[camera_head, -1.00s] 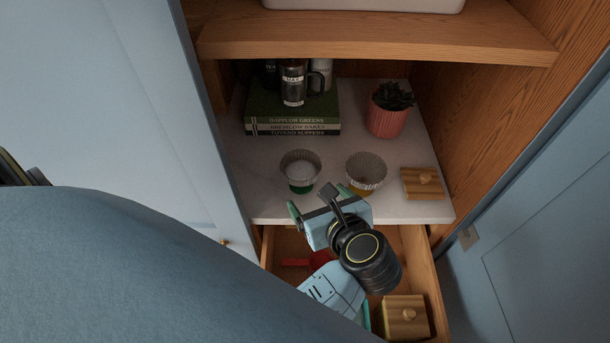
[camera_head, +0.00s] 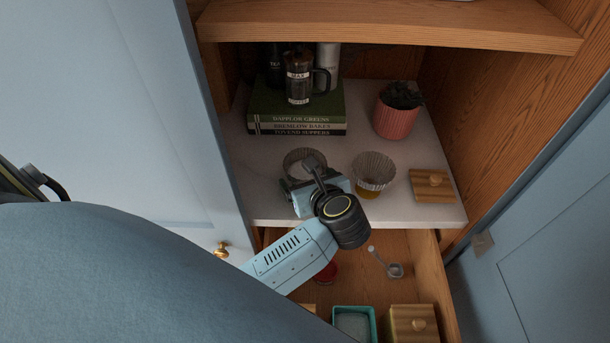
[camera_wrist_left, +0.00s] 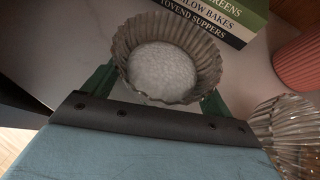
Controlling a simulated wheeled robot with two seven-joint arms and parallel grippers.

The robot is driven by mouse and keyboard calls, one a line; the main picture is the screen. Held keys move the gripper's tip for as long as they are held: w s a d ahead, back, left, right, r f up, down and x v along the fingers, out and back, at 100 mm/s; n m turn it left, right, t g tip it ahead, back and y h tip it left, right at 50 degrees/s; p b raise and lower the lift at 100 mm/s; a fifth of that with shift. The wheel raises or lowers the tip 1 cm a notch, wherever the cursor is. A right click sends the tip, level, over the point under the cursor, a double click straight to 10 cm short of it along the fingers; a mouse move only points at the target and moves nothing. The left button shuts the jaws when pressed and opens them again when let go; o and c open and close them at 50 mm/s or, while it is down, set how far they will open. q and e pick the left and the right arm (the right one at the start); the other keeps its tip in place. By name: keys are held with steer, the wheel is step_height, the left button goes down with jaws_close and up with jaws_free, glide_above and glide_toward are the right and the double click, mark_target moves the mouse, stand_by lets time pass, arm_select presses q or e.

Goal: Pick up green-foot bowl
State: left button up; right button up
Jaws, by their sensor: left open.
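The green-foot bowl (camera_head: 302,158) is a clear fluted bowl standing upright on the pale cupboard shelf, left of a like bowl. My left gripper hides its lower part and green foot in the head view. In the left wrist view the bowl (camera_wrist_left: 168,58) holds white contents and sits between the green fingers. My left gripper (camera_head: 303,183) is open at the bowl's near side, with one finger to each side; I cannot tell whether they touch it. The gripper also shows in the left wrist view (camera_wrist_left: 155,93). My right gripper is not in view.
The fluted bowl with an amber foot (camera_head: 374,172) stands close on the right. An open drawer (camera_head: 432,285) lies below; a wooden shelf (camera_head: 400,27) hangs above.

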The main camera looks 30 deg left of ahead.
arm_select(q)
steer(key=shift+c, duration=0.4)
steer(key=shift+r, duration=0.1)
steer(key=c, duration=1.1)
